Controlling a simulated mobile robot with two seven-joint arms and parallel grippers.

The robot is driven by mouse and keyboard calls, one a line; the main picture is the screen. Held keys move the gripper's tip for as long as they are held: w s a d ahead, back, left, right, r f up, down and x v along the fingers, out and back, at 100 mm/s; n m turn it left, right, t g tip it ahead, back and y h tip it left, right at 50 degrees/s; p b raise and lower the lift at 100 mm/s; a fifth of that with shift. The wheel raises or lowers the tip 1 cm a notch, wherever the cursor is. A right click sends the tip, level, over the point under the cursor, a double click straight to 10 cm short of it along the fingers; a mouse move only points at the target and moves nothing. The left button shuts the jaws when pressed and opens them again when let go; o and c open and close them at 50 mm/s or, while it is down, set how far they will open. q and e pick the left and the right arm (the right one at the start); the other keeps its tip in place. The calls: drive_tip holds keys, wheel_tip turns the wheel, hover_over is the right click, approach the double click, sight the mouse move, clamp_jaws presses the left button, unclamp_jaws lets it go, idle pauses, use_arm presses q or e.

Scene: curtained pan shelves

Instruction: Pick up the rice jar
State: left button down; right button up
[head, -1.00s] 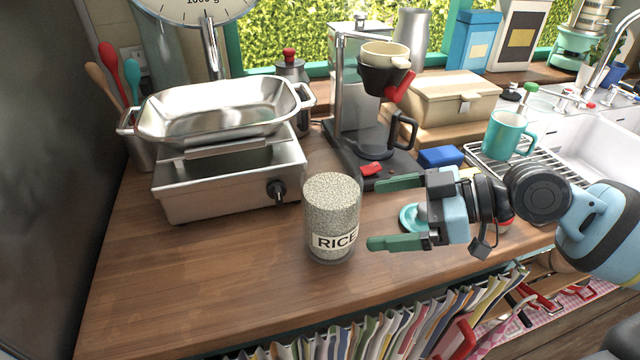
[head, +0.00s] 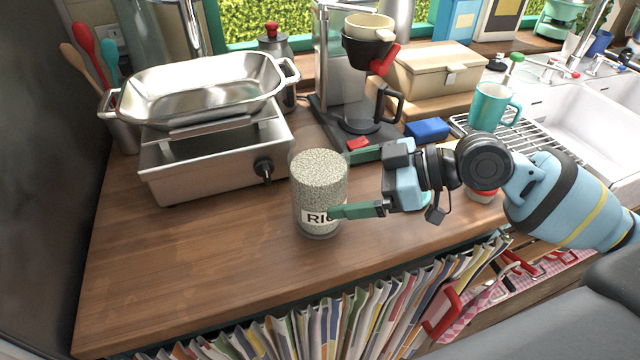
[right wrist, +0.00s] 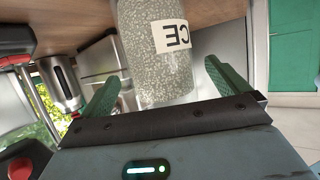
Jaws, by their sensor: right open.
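The rice jar (head: 318,177) is a clear cylinder full of rice with a white label, upright on the wooden counter near its front edge. My right gripper (head: 342,182) is open, coming from the right with green fingers. In the head view its near finger overlaps the right end of the label, and its far finger lies behind the jar's right side. In the right wrist view the jar (right wrist: 158,65) shows between the two spread fingers (right wrist: 160,88). I cannot tell whether either finger touches it. My left gripper is not in view.
A metal stove with a roasting pan (head: 200,92) stands behind left. A coffee maker (head: 360,80) stands behind the jar, with a blue block (head: 427,130) to its right. A teal mug (head: 493,106) sits on the rack. The counter (head: 190,260) is clear at front left.

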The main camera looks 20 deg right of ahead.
drive_tip(key=x, duration=0.3)
drive_tip(key=shift+w+a+p, duration=0.2)
drive_tip(key=shift+p, duration=0.2)
drive_tip(key=shift+a+f, duration=0.2)
drive_tip(key=shift+f, duration=0.05)
drive_tip(key=c, duration=1.6)
drive_tip(key=shift+w+r, duration=0.1)
drive_tip(key=shift+r, duration=0.1)
drive_tip(key=shift+c, duration=0.4)
